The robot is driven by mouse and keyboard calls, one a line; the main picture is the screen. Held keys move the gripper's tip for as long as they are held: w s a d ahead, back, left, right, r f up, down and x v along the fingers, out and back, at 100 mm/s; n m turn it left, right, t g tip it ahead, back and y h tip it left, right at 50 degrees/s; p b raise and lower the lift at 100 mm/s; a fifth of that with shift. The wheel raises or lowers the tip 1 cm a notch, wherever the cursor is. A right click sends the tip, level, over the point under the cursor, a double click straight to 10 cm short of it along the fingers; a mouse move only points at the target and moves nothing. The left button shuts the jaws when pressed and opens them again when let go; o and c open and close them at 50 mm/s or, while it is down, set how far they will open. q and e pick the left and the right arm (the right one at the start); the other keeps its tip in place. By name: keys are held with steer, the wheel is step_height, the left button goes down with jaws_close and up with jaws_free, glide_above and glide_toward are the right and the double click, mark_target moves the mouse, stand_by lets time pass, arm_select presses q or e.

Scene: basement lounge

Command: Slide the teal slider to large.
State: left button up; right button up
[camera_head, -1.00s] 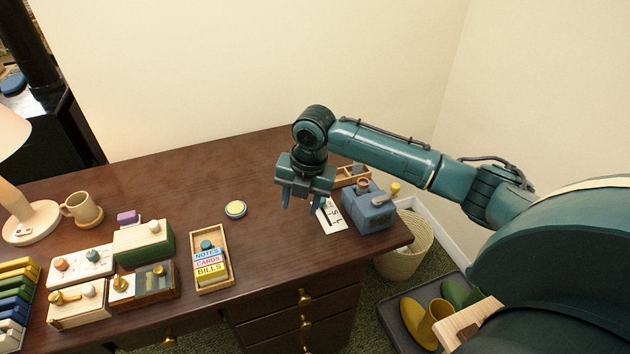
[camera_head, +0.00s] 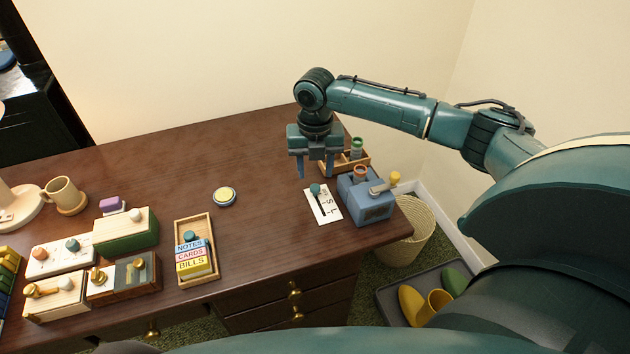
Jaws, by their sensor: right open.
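The teal slider knob (camera_head: 315,188) sits near the far end of a slot in a white card-like plate (camera_head: 326,217) on the right part of the desk. Dark letters run along the plate's right side, too small to read surely. My right gripper (camera_head: 315,174) points down with its two fingers apart and empty. In the picture its fingertips are just above and to either side of the knob. I cannot tell their exact height or whether they touch anything. My left gripper is not in view.
A blue box (camera_head: 366,203) with a lever stands close to the plate's right. A wooden tray (camera_head: 343,165) lies behind. A round yellow-topped disc (camera_head: 224,196) and a card box (camera_head: 197,279) lie to the left. The desk between disc and plate is clear.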

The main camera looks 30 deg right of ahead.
mark_target(315, 187)
steer(key=shift+f, duration=2.35)
jaws_close()
